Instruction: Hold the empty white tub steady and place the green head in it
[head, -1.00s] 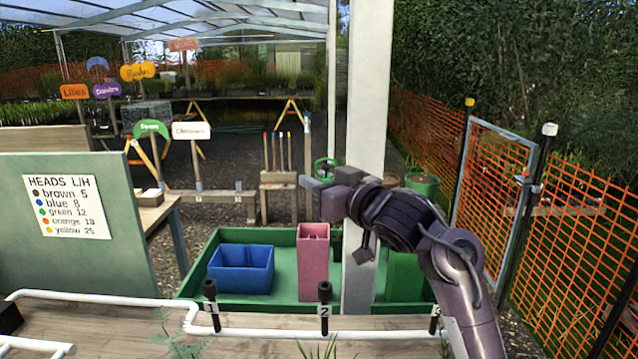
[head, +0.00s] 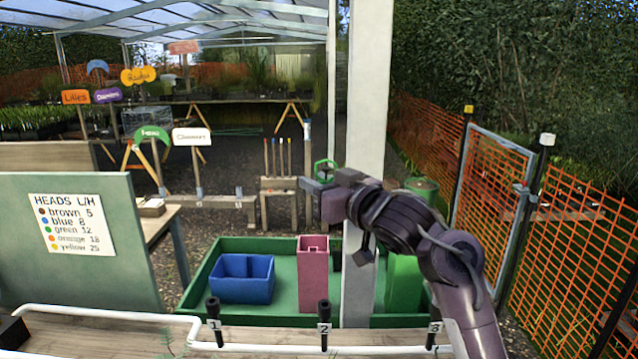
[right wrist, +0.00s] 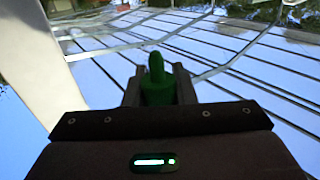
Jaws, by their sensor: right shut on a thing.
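My right gripper (head: 318,189) is raised in front of the pale post in the head view, above the green tray. In the right wrist view it is shut on the green head (right wrist: 157,82), a green piece with a thick base and a narrower rounded tip, standing out between the two fingers. No white tub shows in either view. My left gripper is not in view.
A green tray (head: 215,258) holds a blue tub (head: 243,279), a tall pink box (head: 313,275) and a tall green container (head: 402,282). A pale post (head: 362,100) rises behind my right arm. White pipe (head: 275,346) with numbered black stubs crosses the front bench.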

